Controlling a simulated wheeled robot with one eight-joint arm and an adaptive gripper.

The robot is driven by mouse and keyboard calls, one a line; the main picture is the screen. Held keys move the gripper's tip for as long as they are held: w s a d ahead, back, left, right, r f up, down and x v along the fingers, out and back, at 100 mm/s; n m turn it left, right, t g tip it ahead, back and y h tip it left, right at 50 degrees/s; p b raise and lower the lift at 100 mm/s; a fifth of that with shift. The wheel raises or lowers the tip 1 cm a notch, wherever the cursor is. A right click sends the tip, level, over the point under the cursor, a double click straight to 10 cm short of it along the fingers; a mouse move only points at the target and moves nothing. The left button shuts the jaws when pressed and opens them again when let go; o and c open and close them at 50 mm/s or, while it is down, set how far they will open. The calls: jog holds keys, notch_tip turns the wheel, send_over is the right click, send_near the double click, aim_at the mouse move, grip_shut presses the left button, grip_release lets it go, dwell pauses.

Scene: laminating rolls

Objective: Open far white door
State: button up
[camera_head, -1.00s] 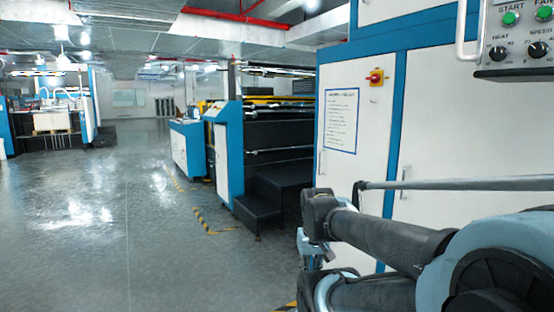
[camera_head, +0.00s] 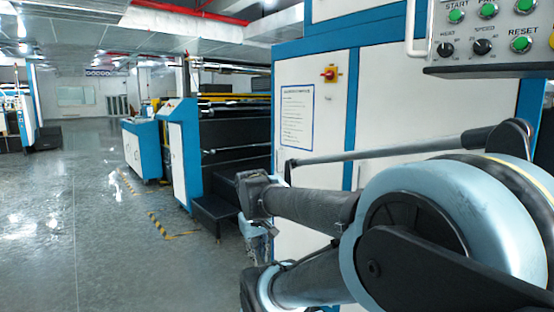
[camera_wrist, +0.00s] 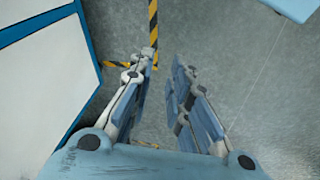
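The far white door (camera_head: 312,122) is the left panel of the blue-framed machine in the head view. It bears a paper notice and looks shut. Its handle, at the left edge, is mostly hidden by my arm. My gripper (camera_wrist: 165,62) shows in the wrist view with two fingers apart and nothing between them, above the grey floor.
A control panel (camera_head: 485,35) hangs at upper right. Black steps (camera_head: 212,213) stand left of the machine. The floor (camera_head: 80,230) at left is clear.

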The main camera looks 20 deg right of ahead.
jog(key=w+d+r+n+h, duration=0.35)
jog(key=w+r, duration=0.25)
jog(key=w, duration=0.4)
jog(key=w+d+r+n+h, duration=0.25)
jog(key=w+d+r, duration=0.25)
jog(key=w, duration=0.6)
jog(key=w+d+r+n+h, duration=0.2)
jog(key=w+d+r+n, duration=0.15)
jog(key=w+r, duration=0.45)
jog(key=w+f+n+h, duration=0.2)
jog(key=w+n+h, duration=0.2)
jog(key=w, duration=1.3)
jog(key=w+f+n+h, duration=0.2)
jog(key=w+n+h, duration=0.3)
jog(key=w, duration=1.1)
jog(key=shift+t, duration=0.3)
jog(key=w+d, duration=0.1)
jog(key=d, duration=0.4)
jog(key=w+d, duration=0.1)
jog(key=d, duration=1.1)
jog(key=shift+w+d+r, duration=0.15)
jog(key=shift+w+d, duration=0.1)
jog(key=shift+w, duration=0.15)
jog(key=shift+c, duration=0.4)
grip_shut()
